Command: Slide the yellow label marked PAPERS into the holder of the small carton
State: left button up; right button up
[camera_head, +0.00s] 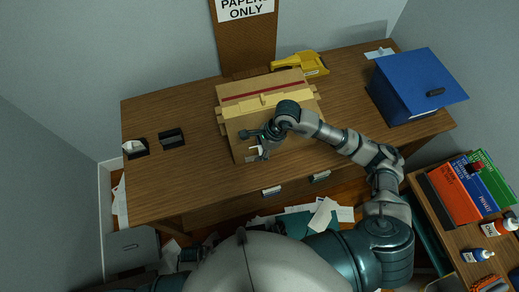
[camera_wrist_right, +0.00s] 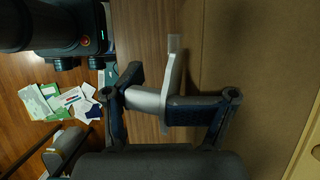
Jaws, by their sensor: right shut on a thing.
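A cardboard carton (camera_head: 238,130) with pale yellow flaps and a dark red stripe sits on the desk in the head view. Its brown side fills the right of the wrist view (camera_wrist_right: 250,70). My right gripper (camera_head: 259,146) is at the carton's near left side. In the wrist view my right gripper (camera_wrist_right: 166,105) is shut on a pale thin piece (camera_wrist_right: 174,70), seen nearly edge-on beside the carton side. I cannot read any marking on it, nor tell whether it touches the carton. No label holder can be made out. My left gripper is not in view.
The wooden desk (camera_head: 190,180) is clear left of the carton, apart from two dark slots (camera_head: 171,137). A yellow tool (camera_head: 305,64) lies behind the carton, and a blue box (camera_head: 410,85) stands at right. A PAPERS ONLY sign (camera_head: 245,9) hangs behind. Papers litter the floor.

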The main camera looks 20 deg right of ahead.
jog(key=shift+s+a+f, duration=0.1)
jog(key=shift+s+f, duration=0.2)
jog(key=shift+f, duration=0.1)
jog(key=o, duration=1.7)
jog(key=shift+w, duration=0.1)
jog(key=shift+r, duration=0.1)
notch_tip(320, 180, up, 10)
jog(key=shift+w+r, duration=0.1)
